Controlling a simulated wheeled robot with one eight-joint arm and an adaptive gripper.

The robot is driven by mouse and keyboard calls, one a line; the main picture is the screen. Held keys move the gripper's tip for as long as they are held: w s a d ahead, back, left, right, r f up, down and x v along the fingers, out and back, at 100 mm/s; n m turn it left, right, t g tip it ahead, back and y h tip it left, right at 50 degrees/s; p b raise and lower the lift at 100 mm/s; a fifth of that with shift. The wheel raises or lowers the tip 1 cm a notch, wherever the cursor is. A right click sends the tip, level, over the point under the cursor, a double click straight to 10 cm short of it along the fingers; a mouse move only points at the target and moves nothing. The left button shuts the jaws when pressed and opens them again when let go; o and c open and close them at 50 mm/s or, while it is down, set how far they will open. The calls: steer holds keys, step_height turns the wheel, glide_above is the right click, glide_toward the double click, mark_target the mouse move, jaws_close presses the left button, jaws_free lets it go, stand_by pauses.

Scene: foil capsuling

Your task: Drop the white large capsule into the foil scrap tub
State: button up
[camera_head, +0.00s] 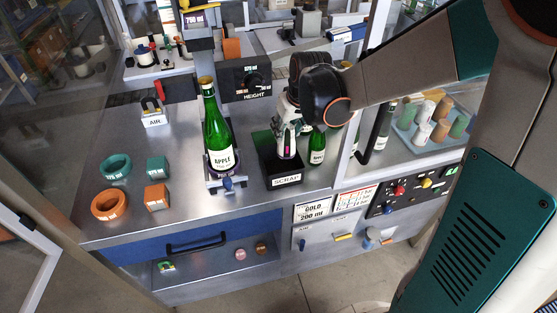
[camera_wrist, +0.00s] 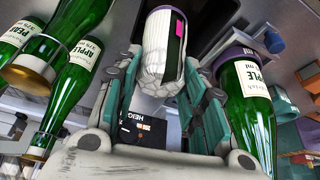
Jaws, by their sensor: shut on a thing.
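The white large capsule (camera_wrist: 160,48), ribbed with a dark stripe and a pink mark, is held between the fingers of my gripper (camera_wrist: 163,72) in the wrist view. In the head view my gripper (camera_head: 289,125) points down with the white capsule (camera_head: 286,146) at its tip. The foil scrap tub (camera_head: 286,181), black with a SCRAP label, is directly below and around the capsule's lower end in that view. I cannot tell whether the capsule's lower end is inside the rim. The tub's dark interior (camera_wrist: 205,14) shows behind the capsule in the wrist view.
A green APPLE bottle (camera_head: 216,135) stands in a holder left of the tub. Another green bottle (camera_head: 317,147) stands close to the tub's right. Green and orange rings (camera_head: 110,204) and small blocks (camera_head: 157,196) lie at left. A glass partition frame (camera_head: 349,150) is at right.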

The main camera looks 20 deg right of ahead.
step_height(320, 180, down, 6)
steer(key=b, duration=0.4)
steer(key=shift+r, duration=0.1)
steer(key=o, duration=0.7)
steer(key=v, duration=1.2)
steer(key=shift+s, duration=0.2)
